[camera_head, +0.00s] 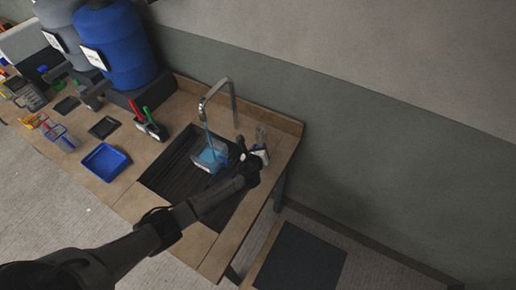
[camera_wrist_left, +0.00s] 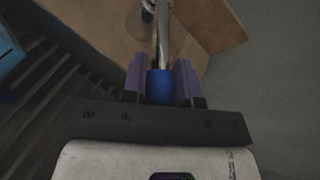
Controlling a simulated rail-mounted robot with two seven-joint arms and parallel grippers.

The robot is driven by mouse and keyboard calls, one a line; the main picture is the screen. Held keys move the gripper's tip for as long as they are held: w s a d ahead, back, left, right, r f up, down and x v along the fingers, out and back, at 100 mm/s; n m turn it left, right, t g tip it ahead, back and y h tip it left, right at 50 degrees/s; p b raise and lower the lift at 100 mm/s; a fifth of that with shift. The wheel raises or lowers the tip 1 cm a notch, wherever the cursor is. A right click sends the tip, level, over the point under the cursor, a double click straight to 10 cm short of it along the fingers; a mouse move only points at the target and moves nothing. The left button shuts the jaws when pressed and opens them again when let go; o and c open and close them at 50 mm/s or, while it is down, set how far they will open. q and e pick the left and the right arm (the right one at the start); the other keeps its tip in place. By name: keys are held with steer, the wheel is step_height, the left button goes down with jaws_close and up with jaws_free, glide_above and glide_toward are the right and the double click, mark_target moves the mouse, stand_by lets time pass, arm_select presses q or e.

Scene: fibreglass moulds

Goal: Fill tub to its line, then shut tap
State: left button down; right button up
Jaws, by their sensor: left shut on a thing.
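A clear tub (camera_head: 209,157) with blue liquid in it stands on the dark ribbed sink grate under the metal tap (camera_head: 219,92). A thin blue stream (camera_head: 209,135) runs from the spout down into the tub. The fill line and exact level are too small to tell. My left gripper (camera_head: 259,151) is right of the tub, beside the tap. In the left wrist view its purple fingers (camera_wrist_left: 160,82) are shut on a blue handle (camera_wrist_left: 160,88) at the end of a metal rod, seemingly the tap's lever. My right gripper is out of view.
The sink grate (camera_head: 170,178) is set in a wooden bench (camera_head: 228,245). Left of it are a blue tray (camera_head: 105,162), a holder with red and green handles (camera_head: 149,128) and a large blue drum (camera_head: 124,50). A dark mat (camera_head: 300,257) lies on the floor at right.

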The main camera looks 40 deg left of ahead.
arm_select(q)
steer(key=c, duration=0.9)
jaws_free()
steer(key=shift+s, duration=0.1)
steer(key=shift+s+d+r, duration=0.15)
steer(key=shift+s, duration=0.05)
steer(key=shift+p+v, duration=1.05)
steer(key=shift+v, duration=5.5)
